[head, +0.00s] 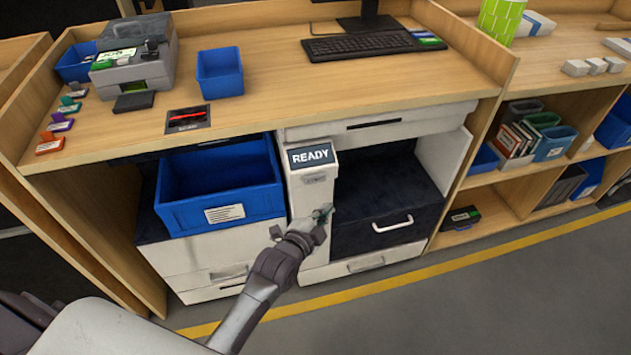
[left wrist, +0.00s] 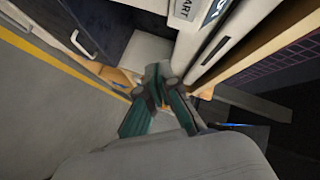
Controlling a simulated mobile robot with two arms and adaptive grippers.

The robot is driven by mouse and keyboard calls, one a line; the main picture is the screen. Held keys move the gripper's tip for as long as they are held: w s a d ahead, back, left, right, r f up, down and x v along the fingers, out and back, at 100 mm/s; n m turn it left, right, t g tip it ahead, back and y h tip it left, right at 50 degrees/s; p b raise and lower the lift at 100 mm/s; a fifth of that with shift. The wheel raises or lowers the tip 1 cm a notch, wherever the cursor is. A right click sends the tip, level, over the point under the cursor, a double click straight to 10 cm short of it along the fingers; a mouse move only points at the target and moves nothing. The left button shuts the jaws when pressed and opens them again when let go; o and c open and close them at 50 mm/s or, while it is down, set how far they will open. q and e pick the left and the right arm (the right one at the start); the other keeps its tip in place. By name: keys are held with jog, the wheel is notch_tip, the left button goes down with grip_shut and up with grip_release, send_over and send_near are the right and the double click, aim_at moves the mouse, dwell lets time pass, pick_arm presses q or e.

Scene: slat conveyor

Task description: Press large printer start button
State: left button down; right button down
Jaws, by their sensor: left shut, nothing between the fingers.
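The large printer (head: 308,200) is a white unit under the desk, with a display (head: 311,155) reading READY on its narrow upright column. A small grey labelled part (head: 314,179) sits just below the display; its lettering is too small to read there. In the left wrist view, a label (left wrist: 185,8) ending in "ART" shows at the top edge, partly cut off. My left gripper (head: 322,212) is shut and empty, in front of the column and below the grey part. Its closed fingers (left wrist: 158,84) also show in the left wrist view. My right gripper is out of view.
A blue bin (head: 219,214) stands left of the column, and a dark drawer with a white handle (head: 392,224) is to the right. The desk (head: 270,70) overhangs above, holding a small printer (head: 133,68) and a keyboard (head: 372,44). The floor in front is clear.

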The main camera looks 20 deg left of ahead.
aim_at(325, 180)
pick_arm(q)
jog(key=w+a+b, duration=0.2)
jog(key=w+a, duration=0.2)
jog(key=w, duration=0.1)
jog(key=shift+w, duration=0.4)
dwell(0.8)
jog(key=shift+w, duration=0.1)
dwell(0.4)
jog(key=shift+w+a, duration=0.2)
